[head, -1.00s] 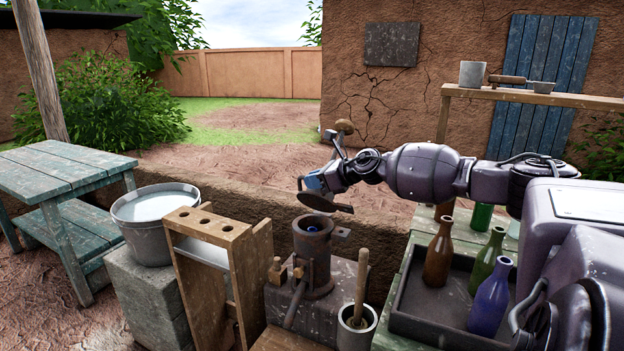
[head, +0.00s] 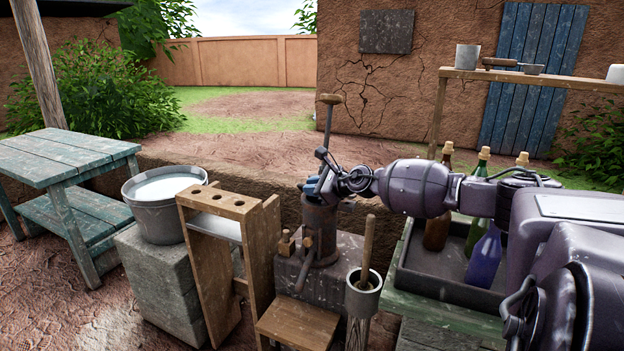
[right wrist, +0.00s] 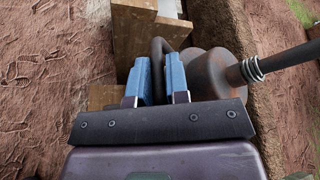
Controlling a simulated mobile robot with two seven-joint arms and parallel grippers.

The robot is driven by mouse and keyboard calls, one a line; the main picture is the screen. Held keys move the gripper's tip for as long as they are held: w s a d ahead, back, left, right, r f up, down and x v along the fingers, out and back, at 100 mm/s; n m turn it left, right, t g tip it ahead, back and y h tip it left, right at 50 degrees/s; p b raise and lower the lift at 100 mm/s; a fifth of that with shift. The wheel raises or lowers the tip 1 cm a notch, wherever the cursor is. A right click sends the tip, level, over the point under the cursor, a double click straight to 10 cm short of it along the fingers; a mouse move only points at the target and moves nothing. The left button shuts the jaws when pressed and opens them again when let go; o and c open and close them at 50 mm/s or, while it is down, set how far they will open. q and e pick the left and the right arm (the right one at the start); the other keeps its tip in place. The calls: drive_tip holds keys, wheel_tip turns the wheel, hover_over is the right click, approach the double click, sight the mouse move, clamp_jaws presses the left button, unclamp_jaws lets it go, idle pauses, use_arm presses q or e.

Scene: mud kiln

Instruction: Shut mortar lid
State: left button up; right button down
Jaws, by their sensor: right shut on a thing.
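The mortar (head: 321,228) is an upright rusty metal cylinder on a stone block, in the middle of the head view. Its dark round lid lies level at the cylinder's top, mostly hidden by my gripper; I cannot tell whether it is fully seated. The lid (right wrist: 208,75) shows in the right wrist view, with a rod (right wrist: 288,62) rising from it. In the head view the rod (head: 327,128) stands nearly upright with a wooden knob. My right gripper (head: 311,188) is at the mortar's top, its blue fingers shut on the lid's curved dark handle (right wrist: 157,55). My left gripper is out of view.
A wooden rack (head: 218,204) stands left of the mortar, near a bucket (head: 160,206). A cup with a wooden pestle (head: 368,250) stands close at right. A tray (head: 428,282) holds several bottles beneath my right arm.

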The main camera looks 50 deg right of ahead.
drive_tip(key=shift+s+a+f, duration=0.1)
drive_tip(key=shift+a+f, duration=0.15)
drive_tip(key=shift+f, duration=0.4)
drive_tip(key=shift+s+a+f, duration=0.1)
drive_tip(key=shift+a+f, duration=0.1)
drive_tip(key=shift+f, duration=0.4)
drive_tip(key=c, duration=1.2)
unclamp_jaws()
drive_tip(key=shift+d, duration=0.1)
drive_tip(key=shift+o, duration=0.2)
drive_tip(key=a+p+v, duration=0.1)
drive_tip(key=p+v, duration=0.2)
drive_tip(key=v, duration=0.7)
drive_tip(key=shift+s+d+p, duration=0.3)
drive_tip(key=shift+d+p, duration=0.05)
drive_tip(key=shift+d, duration=0.15)
